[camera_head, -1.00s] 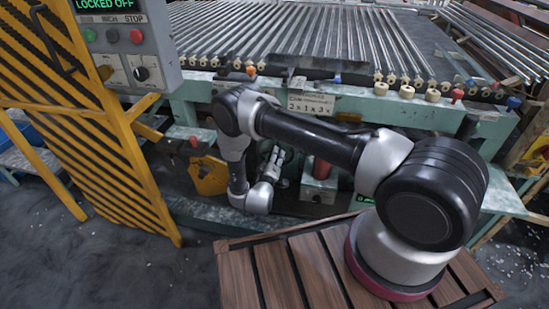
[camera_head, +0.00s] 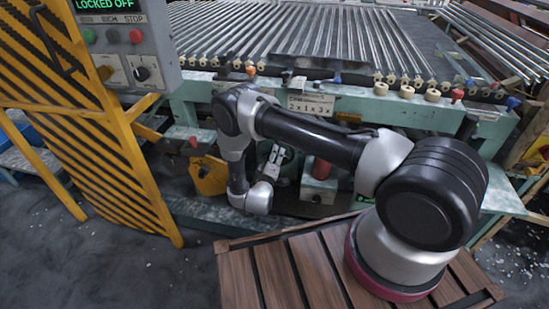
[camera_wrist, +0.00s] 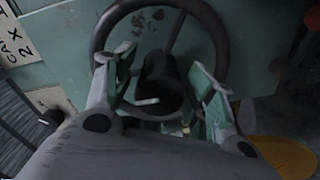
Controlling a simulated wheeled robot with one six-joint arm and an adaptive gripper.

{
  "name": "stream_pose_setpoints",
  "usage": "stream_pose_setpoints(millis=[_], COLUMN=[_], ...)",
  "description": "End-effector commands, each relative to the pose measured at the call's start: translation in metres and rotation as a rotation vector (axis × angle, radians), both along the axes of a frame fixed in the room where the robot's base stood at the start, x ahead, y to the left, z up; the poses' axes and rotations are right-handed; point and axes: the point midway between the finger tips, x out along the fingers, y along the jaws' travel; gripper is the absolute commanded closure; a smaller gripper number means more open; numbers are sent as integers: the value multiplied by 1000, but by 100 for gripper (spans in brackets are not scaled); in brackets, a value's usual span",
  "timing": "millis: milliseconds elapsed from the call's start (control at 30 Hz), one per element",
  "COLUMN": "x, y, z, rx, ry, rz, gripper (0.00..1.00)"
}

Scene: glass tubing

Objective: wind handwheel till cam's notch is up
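The handwheel (camera_wrist: 222,40) is a dark ring with a spoke and a dark hub or grip (camera_wrist: 160,80) in the wrist view. My gripper (camera_wrist: 162,80) is open, its two teal-padded fingers apart on either side of that dark part. I cannot tell whether either finger touches it. In the head view my gripper (camera_head: 275,160) is low under the roller table, and the wheel cannot be made out clearly there. A yellow plate (camera_head: 208,178), possibly the cam, is left of my arm; part of it shows in the wrist view (camera_wrist: 285,155). Its notch direction is unclear.
A yellow striped guard (camera_head: 100,140) and a grey control box (camera_head: 125,45) reading "LOCKED OFF" stand at left. A red cylinder (camera_head: 321,168) is right of my gripper. The green machine frame (camera_head: 400,108) runs above. A small label plate (camera_head: 310,104) hangs on it.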

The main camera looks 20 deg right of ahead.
Motion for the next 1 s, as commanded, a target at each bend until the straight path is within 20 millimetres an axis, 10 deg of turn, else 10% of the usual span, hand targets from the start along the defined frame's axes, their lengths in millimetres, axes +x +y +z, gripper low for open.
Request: stream_pose_setpoints(millis=[367,1000], x=[-5,-104], y=[2,53], z=[-1,0], rx=[-1,-1], ry=[2,1], rz=[0,1], gripper=[40,40])
